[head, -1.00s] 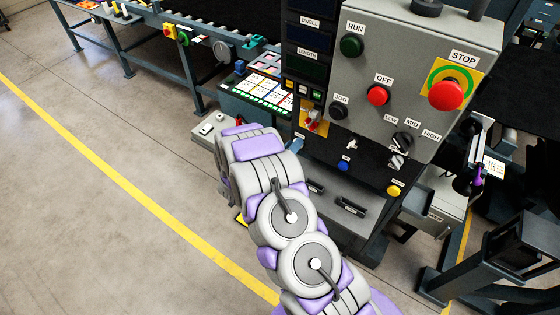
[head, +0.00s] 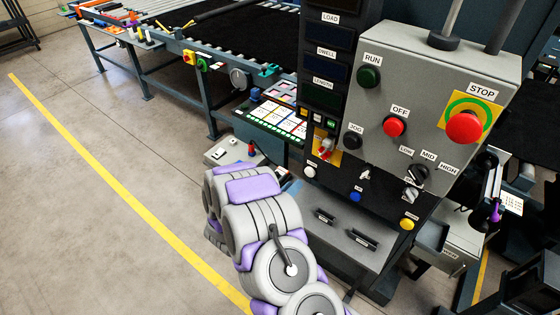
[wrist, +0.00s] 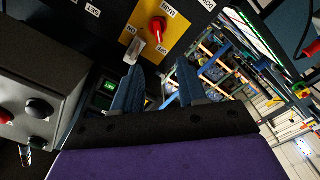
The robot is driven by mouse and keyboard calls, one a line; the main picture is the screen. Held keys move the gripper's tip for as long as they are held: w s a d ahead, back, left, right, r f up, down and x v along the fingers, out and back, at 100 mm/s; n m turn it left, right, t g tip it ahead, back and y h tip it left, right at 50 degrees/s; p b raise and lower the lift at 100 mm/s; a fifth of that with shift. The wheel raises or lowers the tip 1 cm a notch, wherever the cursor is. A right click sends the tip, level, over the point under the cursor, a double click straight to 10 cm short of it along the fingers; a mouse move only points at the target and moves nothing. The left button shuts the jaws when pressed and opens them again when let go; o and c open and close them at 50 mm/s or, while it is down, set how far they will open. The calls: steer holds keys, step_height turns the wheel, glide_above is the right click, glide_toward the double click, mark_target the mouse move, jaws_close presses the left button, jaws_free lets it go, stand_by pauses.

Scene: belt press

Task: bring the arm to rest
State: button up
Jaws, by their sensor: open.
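My arm (head: 262,225), grey and purple, is bent and reaches up from the bottom of the head view toward the front of the control cabinet. My gripper (wrist: 160,86) shows in the wrist view as two blue fingers standing apart with nothing between them. Beyond the fingers is a yellow switch plate (wrist: 169,30) with a red rotary knob. I cannot tell the distance between them. In the head view the fingers are hidden or too small to make out.
The control cabinet (head: 400,60) with its red STOP button (head: 464,127) stands close on the right. A small grey box (head: 229,153) and a lit panel (head: 275,118) are behind my arm. Open floor (head: 90,220) with a yellow line lies to the left.

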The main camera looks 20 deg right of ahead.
steer(key=w+a+f+m+y+b, duration=0.15)
steer(key=w+a+y+b, duration=0.4)
steer(key=a+y, duration=0.6)
steer(key=s+a+r+n+g+y+b, duration=0.3)
steer(key=s+a+r+y+b, duration=0.15)
steer(key=s+a, duration=0.4)
steer(key=s+d+g+b, duration=0.2)
steer(key=s+d, duration=0.3)
steer(key=s, duration=0.7)
steer(key=s+d+f+g+h+b, duration=0.1)
steer(key=s+d+g+b, duration=0.2)
steer(key=s, duration=0.9)
steer(key=s+d+g+b, duration=0.3)
steer(key=s+d, duration=0.4)
steer(key=s, duration=0.5)
steer(key=shift+s+f+g+h, duration=0.15)
steer(key=shift+s+g+h, duration=0.25)
steer(key=shift+g, duration=0.5)
